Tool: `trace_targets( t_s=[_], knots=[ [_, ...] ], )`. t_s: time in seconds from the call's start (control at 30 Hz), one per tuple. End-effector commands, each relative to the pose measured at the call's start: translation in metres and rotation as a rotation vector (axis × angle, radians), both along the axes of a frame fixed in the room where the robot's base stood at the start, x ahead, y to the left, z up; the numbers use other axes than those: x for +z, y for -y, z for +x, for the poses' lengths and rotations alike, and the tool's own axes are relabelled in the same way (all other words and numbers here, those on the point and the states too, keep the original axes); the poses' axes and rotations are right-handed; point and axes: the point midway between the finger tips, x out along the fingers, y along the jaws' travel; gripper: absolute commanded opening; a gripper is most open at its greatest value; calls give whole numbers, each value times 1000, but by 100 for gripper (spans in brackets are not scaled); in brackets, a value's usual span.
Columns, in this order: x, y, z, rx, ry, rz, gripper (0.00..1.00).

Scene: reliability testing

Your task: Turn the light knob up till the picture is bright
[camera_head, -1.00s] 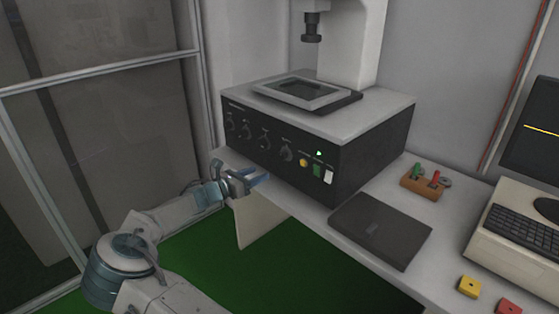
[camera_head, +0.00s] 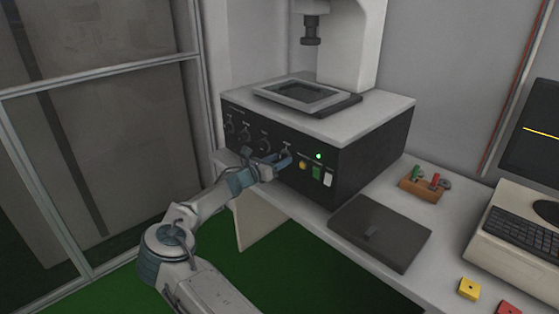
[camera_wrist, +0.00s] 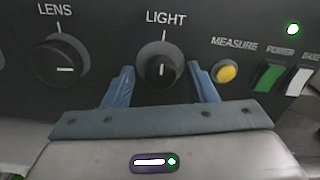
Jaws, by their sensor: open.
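The light knob (camera_wrist: 160,68) is a dark round knob under the word LIGHT in the wrist view. Its white pointer line stands about upright, in line with the mark above it. My gripper (camera_wrist: 162,84) is open, with one blue finger at each side of the knob; I cannot tell whether they touch it. In the head view my gripper (camera_head: 277,161) is at the front panel and partly hides the knob (camera_head: 287,149). The monitor (camera_head: 535,130) at the right edge is dark with a yellow line, and only part of it shows.
The lens knob (camera_wrist: 62,62) is left of the light knob. The yellow measure button (camera_wrist: 225,72), green power switch (camera_wrist: 269,77) and white switch (camera_wrist: 299,82) are to the right. A dark flat case (camera_head: 380,233) lies on the bench, with a keyboard (camera_head: 515,211) farther right.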

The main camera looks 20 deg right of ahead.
Motion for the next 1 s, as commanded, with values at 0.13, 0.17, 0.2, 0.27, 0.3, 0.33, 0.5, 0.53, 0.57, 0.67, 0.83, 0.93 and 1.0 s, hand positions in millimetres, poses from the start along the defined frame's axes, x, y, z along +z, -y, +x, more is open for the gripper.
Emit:
trace_targets(
  t_s=[0.13, 0.17, 0.2, 0.27, 0.3, 0.33, 0.5, 0.53, 0.57, 0.67, 0.83, 0.93, 1.0],
  knots=[
    [0, 6, 2, 0, 0, 0, 52],
    [0, 6, 2, 0, 0, 0, 52],
    [0, 6, 2, 0, 0, 0, 52],
    [0, 6, 2, 0, 0, 0, 52],
    [0, 6, 2, 0, 0, 0, 52],
    [0, 6, 2, 0, 0, 0, 52],
    [0, 6, 2, -1, 0, 0, 13],
    [0, 6, 2, -1, 0, 0, 7],
    [0, 6, 2, -1, 0, 0, 7],
    [0, 6, 2, 0, 1, 0, 7],
    [-1, 6, 2, 0, 19, 8, 8],
    [-2, 6, 2, 0, 50, 19, 8],
    [-3, 6, 2, 0, 83, 31, 8]
  ],
)
